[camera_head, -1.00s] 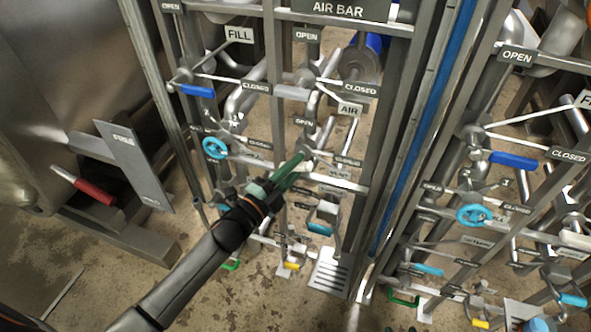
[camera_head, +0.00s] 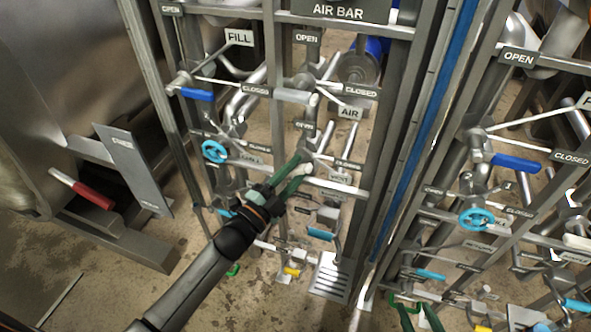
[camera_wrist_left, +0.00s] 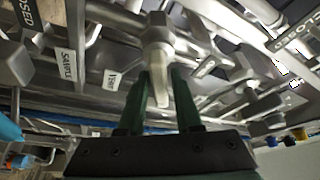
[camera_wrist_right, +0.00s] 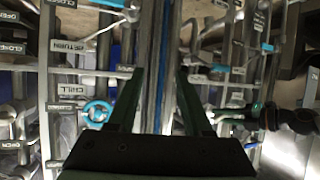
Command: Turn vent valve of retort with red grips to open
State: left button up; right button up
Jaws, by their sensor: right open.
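My left gripper (camera_head: 303,163) is at the valve rack in the head view. Its two green fingers stand apart, one on each side of the lever; contact cannot be told. In the head view the lever is largely hidden by the fingers. A red grip (camera_head: 93,194) is on the equipment at the left. My right gripper (camera_head: 418,306) is open and empty at the bottom right; its fingers also show in the right wrist view (camera_wrist_right: 155,75).
Blue handwheels (camera_head: 214,151) and blue-handled levers (camera_head: 196,94) lie close around the left gripper. A rack post (camera_head: 400,150) stands right of it. A second similar rack with a blue lever (camera_head: 515,160) is at the right. Pipes crowd the space behind.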

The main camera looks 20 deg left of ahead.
pick_arm(q)
jog(key=shift+o, duration=1)
jog(key=shift+s, duration=0.1)
jog(key=shift+s+a+f, duration=0.1)
jog(key=shift+s+a, duration=0.05)
jog(key=shift+s, duration=0.15)
jog(key=p+v, duration=0.1)
jog(key=v, duration=1)
jog(key=shift+s, duration=0.35)
pick_arm(e)
jog(key=s+f+g, duration=0.3)
jog(key=s+f, duration=0.1)
jog(key=f, duration=0.1)
jog(key=shift+a+f, duration=0.15)
pick_arm(q)
jog(key=shift+a, duration=0.1)
pick_arm(e)
jog(key=shift+w, duration=0.2)
jog(key=shift+r, duration=0.2)
